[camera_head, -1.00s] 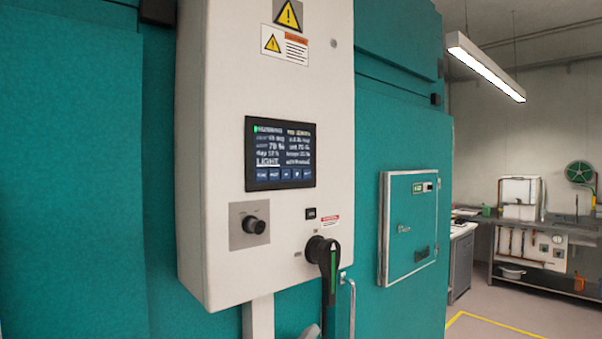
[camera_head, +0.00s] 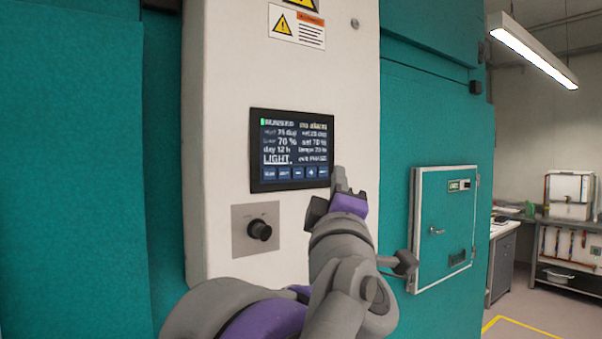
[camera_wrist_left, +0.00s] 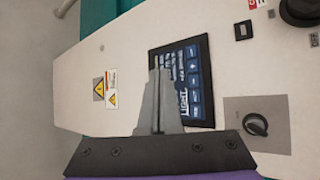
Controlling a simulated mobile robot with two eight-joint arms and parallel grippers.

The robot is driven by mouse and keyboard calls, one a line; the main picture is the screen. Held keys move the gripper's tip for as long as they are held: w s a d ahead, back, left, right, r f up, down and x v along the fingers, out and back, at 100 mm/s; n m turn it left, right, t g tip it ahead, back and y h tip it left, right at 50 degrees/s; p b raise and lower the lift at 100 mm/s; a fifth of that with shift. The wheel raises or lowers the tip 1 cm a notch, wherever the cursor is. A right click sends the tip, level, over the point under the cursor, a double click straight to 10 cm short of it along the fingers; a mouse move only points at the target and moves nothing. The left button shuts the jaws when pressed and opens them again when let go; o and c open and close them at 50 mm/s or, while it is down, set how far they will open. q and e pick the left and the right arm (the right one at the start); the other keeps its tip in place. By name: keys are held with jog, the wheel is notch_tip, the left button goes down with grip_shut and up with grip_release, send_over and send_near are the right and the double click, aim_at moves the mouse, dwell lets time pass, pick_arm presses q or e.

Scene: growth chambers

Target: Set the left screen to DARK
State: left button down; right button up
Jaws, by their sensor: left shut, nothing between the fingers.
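The screen (camera_head: 290,140) is a dark touch panel on the white control box. It shows the word LIGHT at its lower left and a row of blue buttons along its bottom edge. My left gripper (camera_head: 340,178) is shut and empty, with its tip just beside the lower right corner of the screen in the head view. I cannot tell whether it touches. In the left wrist view the shut fingers (camera_wrist_left: 158,98) overlap the screen (camera_wrist_left: 188,75), which looks turned on its side, and hide part of it. My right gripper is not in view.
A black knob (camera_head: 260,230) on a metal plate sits below the screen. Warning labels (camera_head: 297,24) are above it. A small teal hatch (camera_head: 444,228) with a metal frame is to the right. A bench (camera_head: 570,230) stands far right.

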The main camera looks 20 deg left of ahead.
aim_at(298, 173)
pick_arm(q)
jog(key=shift+w+a+p, duration=0.2)
jog(key=shift+w+a, duration=1.25)
jog(key=shift+a, duration=0.3)
jog(key=shift+w+a+p, duration=0.2)
jog(key=shift+w+a, duration=1.25)
jog(key=shift+a, duration=0.25)
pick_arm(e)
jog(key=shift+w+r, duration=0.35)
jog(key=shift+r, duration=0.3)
pick_arm(q)
jog(key=shift+s, duration=0.15)
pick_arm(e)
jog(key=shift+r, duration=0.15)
pick_arm(q)
jog(key=shift+w+a+r+p, duration=0.1)
jog(key=shift+w+a+p, duration=0.1)
jog(key=shift+a+p, duration=0.1)
jog(key=shift+w, duration=0.2)
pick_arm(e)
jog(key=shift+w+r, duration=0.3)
pick_arm(q)
jog(key=shift+s, duration=0.15)
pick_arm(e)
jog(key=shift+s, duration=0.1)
